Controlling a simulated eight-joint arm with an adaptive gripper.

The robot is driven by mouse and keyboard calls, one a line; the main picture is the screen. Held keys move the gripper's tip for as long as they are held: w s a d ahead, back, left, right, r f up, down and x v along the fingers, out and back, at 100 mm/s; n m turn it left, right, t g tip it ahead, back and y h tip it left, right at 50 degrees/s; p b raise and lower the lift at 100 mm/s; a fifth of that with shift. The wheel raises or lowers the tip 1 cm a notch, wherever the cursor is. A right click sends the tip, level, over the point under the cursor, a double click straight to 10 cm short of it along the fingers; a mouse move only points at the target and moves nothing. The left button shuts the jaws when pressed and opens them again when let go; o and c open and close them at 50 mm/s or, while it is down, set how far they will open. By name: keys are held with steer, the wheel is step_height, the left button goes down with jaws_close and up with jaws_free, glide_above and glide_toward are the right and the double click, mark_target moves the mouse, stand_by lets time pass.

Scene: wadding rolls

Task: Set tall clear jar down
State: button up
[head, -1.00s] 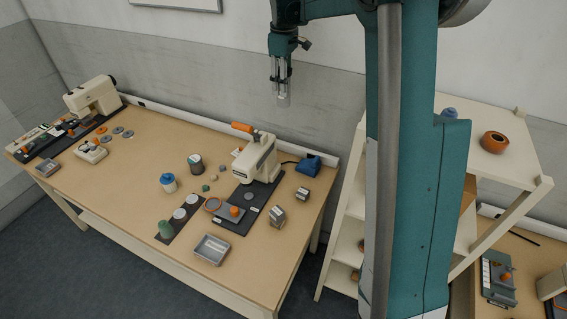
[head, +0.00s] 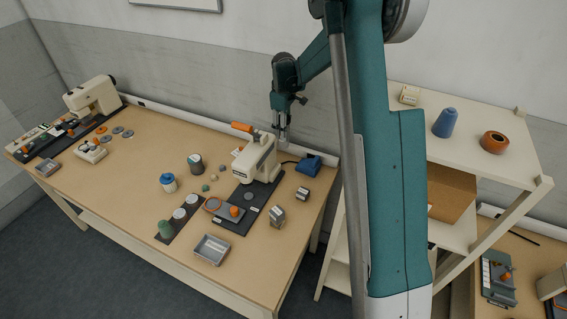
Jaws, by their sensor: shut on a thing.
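My gripper (head: 282,118) points down near the back of the long table, just above and to the right of the cream machine's upper end in the head view. It is shut on the tall clear jar (head: 284,135), which is small, pale and hard to make out against the wall and the machine. The jar looks upright. Its lower end is close to the machine's top in the picture; I cannot tell its height above the table or its distance from the machine.
The cream machine (head: 257,158) with an orange handle stands below. A blue tape dispenser (head: 308,165) is to its right, with metal blocks (head: 277,216) in front. The shelf unit (head: 470,130) is right.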

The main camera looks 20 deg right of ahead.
mark_target(283, 147)
stand_by(0.3)
steer(key=shift+f, duration=3.1)
steer(key=shift+f, duration=0.15)
steer(key=shift+f, duration=1.7)
steer(key=shift+f+b, duration=0.2)
steer(key=shift+b, duration=0.15)
steer(key=o, duration=0.9)
steer(key=shift+o, duration=0.2)
steer(key=shift+r, duration=0.2)
step_height(283, 147, up, 12)
steer(key=shift+p, duration=0.4)
